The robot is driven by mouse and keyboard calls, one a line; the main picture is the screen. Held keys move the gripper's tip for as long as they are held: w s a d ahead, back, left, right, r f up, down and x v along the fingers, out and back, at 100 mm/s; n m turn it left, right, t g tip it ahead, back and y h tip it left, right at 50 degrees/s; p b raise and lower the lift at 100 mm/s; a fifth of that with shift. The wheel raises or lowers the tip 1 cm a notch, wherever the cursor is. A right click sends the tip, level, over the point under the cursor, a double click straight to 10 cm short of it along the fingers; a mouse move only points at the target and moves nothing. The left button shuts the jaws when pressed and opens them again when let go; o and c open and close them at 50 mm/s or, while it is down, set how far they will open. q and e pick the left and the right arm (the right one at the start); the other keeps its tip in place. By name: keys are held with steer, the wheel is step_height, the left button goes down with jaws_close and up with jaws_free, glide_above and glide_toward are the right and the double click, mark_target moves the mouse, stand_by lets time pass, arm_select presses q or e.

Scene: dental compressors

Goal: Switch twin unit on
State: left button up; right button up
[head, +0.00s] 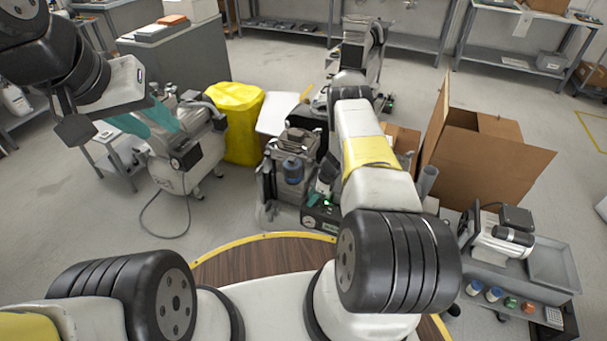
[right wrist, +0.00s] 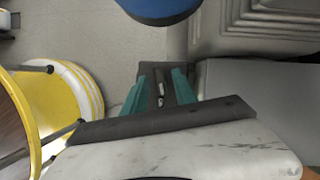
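A dark grey compressor unit (head: 292,150) with a blue canister (head: 292,171) stands on the floor in the middle of the head view. A low panel (head: 322,217) with a gauge and a small green light is at its front. I cannot tell for sure which unit is the twin one. My left gripper (head: 150,120) is open and empty, high at the left.
An open cardboard box (head: 490,155) stands right of my right arm. A grey cart (head: 550,265) with a motor unit is at the lower right. A yellow bag-like bin (head: 236,120) and a wheeled white machine (head: 190,160) stand left.

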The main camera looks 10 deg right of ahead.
steer(key=shift+c, duration=0.4)
jaws_close()
steer(key=shift+m+t+h, duration=0.3)
steer(key=shift+m+t, duration=0.2)
steer(key=shift+m, duration=1)
steer(key=shift+o, duration=0.4)
jaws_free()
steer(key=shift+r, duration=0.1)
